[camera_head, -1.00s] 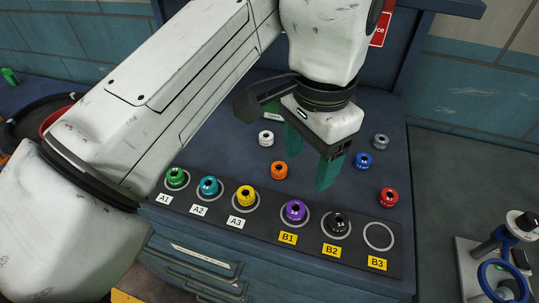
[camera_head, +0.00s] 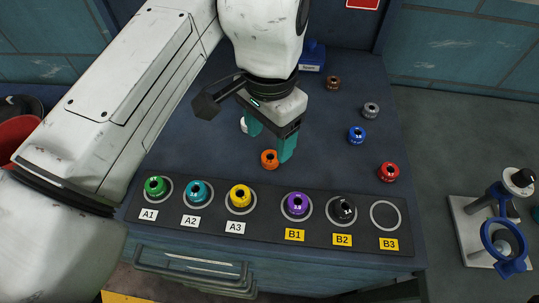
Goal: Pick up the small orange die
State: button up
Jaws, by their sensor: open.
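The small orange die (camera_head: 269,159) stands on the dark blue bench top, just behind the row of marked rings. My gripper (camera_head: 270,143) is open, with its two teal fingers pointing down. The fingers are close to the die, one just to its right and the other behind and to its left in the picture. I cannot tell whether either finger touches it. Nothing is seen between the fingers.
A strip (camera_head: 266,220) in front holds green, teal, yellow, purple and black dies in rings; ring B3 (camera_head: 385,215) is empty. Red (camera_head: 388,172), blue (camera_head: 356,135), grey (camera_head: 371,110) and brown (camera_head: 333,82) dies stand at right. A white one (camera_head: 243,125) is partly hidden behind my gripper.

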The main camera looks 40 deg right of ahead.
aim_at(271, 156)
jog(key=f, duration=0.4)
jog(key=shift+d+f, duration=0.2)
jog(key=shift+f, duration=0.2)
jog(key=shift+c, duration=0.4)
jog(key=c, duration=1.1)
jog(key=shift+r, duration=0.1)
